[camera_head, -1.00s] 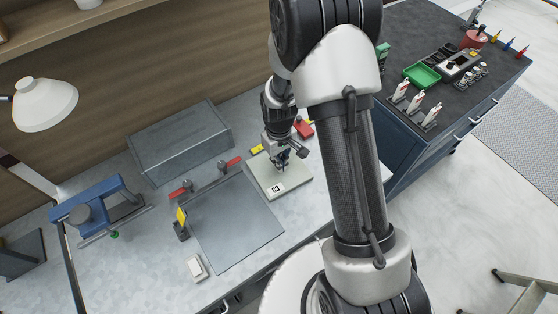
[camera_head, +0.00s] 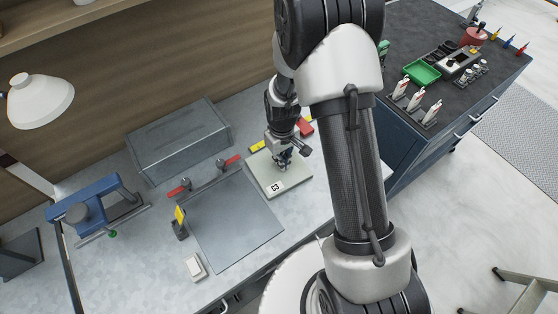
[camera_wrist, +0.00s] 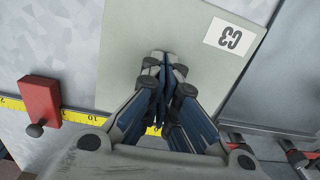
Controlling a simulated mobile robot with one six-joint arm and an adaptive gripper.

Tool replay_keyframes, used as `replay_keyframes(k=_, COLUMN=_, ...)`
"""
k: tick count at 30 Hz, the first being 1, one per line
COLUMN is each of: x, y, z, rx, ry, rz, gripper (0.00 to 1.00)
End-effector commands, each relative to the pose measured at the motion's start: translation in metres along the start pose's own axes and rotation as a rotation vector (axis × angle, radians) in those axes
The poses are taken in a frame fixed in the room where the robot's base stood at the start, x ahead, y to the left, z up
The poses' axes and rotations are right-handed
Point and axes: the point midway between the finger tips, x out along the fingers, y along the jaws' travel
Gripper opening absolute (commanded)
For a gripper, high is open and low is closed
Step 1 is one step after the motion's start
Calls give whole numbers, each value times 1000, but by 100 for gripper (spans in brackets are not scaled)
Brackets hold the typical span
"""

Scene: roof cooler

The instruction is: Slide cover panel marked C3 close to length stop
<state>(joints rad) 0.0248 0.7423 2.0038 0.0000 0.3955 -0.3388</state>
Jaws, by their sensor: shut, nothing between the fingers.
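The cover panel (camera_head: 300,178), a pale grey-green plate marked C3, lies flat on the bench right of the metal plate. In the wrist view the panel (camera_wrist: 125,45) has its C3 label at upper right and one edge along a yellow ruler (camera_wrist: 82,116). The length stop (camera_wrist: 40,102), a red block with a dark knob, sits at the ruler to the left, with a visible gap from the panel. The red block also shows in the head view (camera_head: 305,126). My gripper (camera_head: 283,164) is shut and empty, its fingertips over the panel; contact is unclear.
The grey metal plate (camera_head: 235,225) has red-handled clamps (camera_head: 181,190) at its back edge and a yellow-marked post (camera_head: 180,222) at left. A grey metal box (camera_head: 178,140) stands behind. A small white block (camera_head: 195,267) lies in front. My arm hides the bench to the right.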

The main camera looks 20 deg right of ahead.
Motion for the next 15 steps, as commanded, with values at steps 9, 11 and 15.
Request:
replay_keyframes(k=9, x=0, y=13, z=2, rx=1, ry=0, rz=0, gripper=0)
replay_keyframes(k=11, x=0, y=16, z=2, rx=1, ry=0, rz=0, gripper=0)
replay_keyframes(k=15, x=0, y=22, z=3, rx=1, ry=0, rz=0, gripper=0)
